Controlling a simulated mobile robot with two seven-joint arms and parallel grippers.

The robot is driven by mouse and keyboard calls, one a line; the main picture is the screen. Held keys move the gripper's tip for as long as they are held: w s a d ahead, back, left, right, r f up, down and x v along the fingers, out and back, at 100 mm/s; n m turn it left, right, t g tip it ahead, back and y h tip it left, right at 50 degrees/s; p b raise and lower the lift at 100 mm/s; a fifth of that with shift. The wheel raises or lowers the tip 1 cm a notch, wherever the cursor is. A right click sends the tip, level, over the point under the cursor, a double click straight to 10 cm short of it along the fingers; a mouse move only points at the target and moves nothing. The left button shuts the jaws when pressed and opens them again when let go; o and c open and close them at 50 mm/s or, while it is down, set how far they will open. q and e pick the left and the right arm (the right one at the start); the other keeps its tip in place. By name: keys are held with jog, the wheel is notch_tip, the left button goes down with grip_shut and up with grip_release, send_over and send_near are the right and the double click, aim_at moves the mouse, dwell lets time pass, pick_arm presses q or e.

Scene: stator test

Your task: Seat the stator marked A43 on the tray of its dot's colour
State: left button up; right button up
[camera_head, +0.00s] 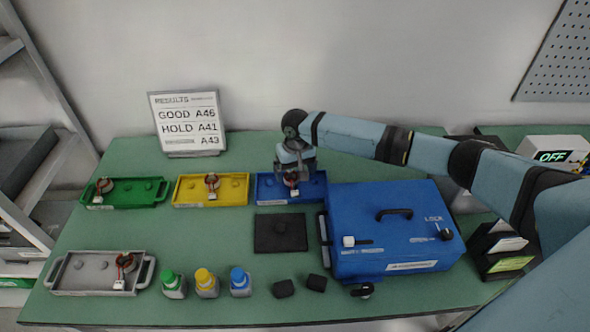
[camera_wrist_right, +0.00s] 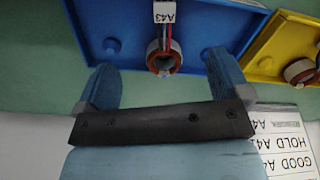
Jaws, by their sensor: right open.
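The stator marked A43 (camera_wrist_right: 163,58), a reddish-brown ring with wires and a white tag, sits at the middle of the blue tray (camera_wrist_right: 88,22). In the head view the stator (camera_head: 291,180) shows just below my right gripper (camera_head: 294,170), on the blue tray (camera_head: 264,197). In the wrist view my right gripper (camera_wrist_right: 160,68) is open, its two blue fingers on either side of the stator, apart from it. Whether the ring is fully down around a peg I cannot tell. No coloured dot is readable. My left gripper is out of view.
Stators also sit on the green tray (camera_head: 153,196), yellow tray (camera_head: 232,198) and grey tray (camera_head: 70,286). A blue box (camera_head: 385,225) stands right of a dark pad (camera_head: 280,244). Bottles with coloured caps (camera_head: 207,290) stand in front.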

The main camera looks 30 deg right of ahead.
jog(key=shift+r, duration=0.1)
jog(key=shift+r, duration=0.35)
notch_tip(320, 180, up, 13)
jog(key=shift+d, duration=0.15)
dwell(0.7)
